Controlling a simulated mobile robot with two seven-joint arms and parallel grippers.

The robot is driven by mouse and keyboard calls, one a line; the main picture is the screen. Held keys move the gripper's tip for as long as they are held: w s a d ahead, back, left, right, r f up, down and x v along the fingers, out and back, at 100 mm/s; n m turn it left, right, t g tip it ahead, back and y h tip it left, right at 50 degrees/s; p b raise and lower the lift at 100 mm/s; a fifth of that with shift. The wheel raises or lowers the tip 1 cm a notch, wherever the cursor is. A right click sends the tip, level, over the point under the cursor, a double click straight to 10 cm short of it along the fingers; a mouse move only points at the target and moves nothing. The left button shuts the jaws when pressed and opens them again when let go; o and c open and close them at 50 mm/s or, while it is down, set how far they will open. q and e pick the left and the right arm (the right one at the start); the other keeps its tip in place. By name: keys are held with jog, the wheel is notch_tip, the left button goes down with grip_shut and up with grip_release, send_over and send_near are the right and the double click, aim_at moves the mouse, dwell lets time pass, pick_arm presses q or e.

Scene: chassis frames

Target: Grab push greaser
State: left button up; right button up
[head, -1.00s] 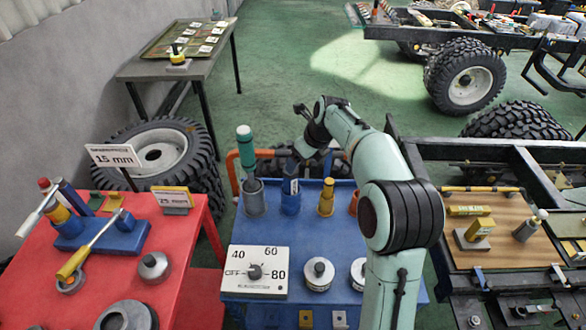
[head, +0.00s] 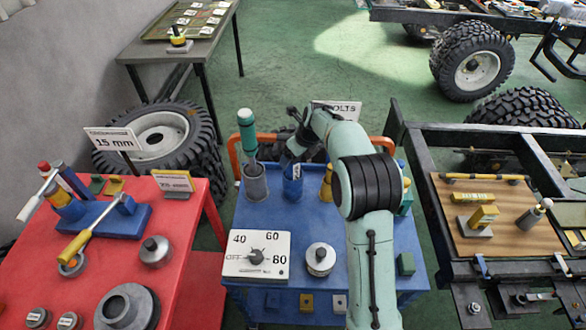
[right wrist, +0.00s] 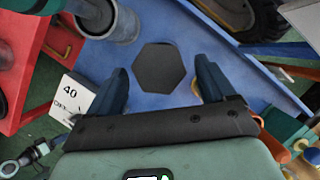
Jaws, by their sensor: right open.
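Several upright items stand in a row at the back of the blue cart (head: 225,232). A teal-handled tool (head: 247,132) stands tilted in a grey cup (head: 255,185). Beside it is a blue item (head: 292,188) with a white label. I cannot tell for certain which one is the push greaser. My right gripper (right wrist: 163,85) is open above the blue item. In the right wrist view, a dark hexagonal top (right wrist: 160,66) shows between the spread fingers, apart from both. My left gripper is out of view.
A white dial box (head: 257,258) and a round metal pot (head: 320,259) sit at the cart's front. A yellow item (head: 326,186) stands right of the blue one, partly behind my arm. A red table (head: 185,238) is on the left, a chassis frame (head: 425,190) on the right.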

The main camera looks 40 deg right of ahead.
aim_at(293, 175)
jog(key=x, duration=0.3)
jog(key=shift+w, duration=0.1)
jog(key=c, duration=1.2)
jog(key=shift+c, duration=1.3)
jog(key=shift+r, duration=0.15)
